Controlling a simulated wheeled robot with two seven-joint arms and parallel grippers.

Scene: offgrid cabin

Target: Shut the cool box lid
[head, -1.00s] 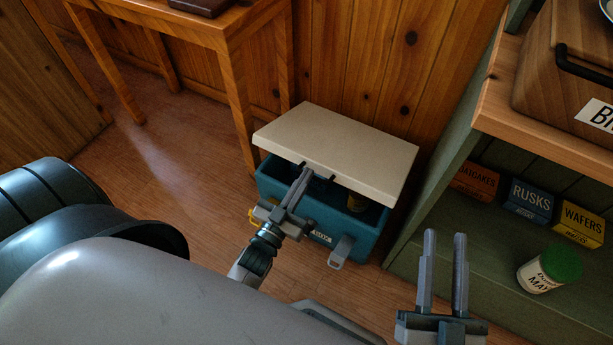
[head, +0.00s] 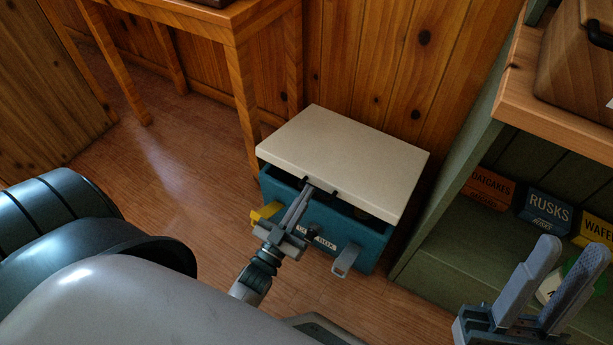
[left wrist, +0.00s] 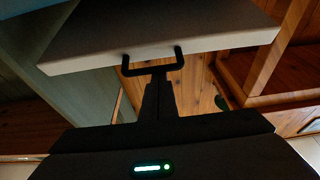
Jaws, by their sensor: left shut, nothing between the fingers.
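The cool box (head: 318,222) is a teal box on the wooden floor, with a label and a grey latch (head: 345,259) on its front. Its cream lid (head: 345,158) is partly open, with a dark gap along the front edge. My left gripper (head: 309,190) is shut and empty, its fingertips at the dark handle on the lid's front edge. In the left wrist view the lid (left wrist: 160,32) is overhead, and the fingertips meet the black handle (left wrist: 152,70). My right gripper (head: 530,290) is open and empty at the lower right, in front of the shelf.
A green shelf unit stands close at right, holding an oatcakes box (head: 490,188), a rusks box (head: 545,212) and a wafers box (head: 597,232). A wooden table (head: 230,30) stands behind left. The plank wall is behind the box. Floor at left is clear.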

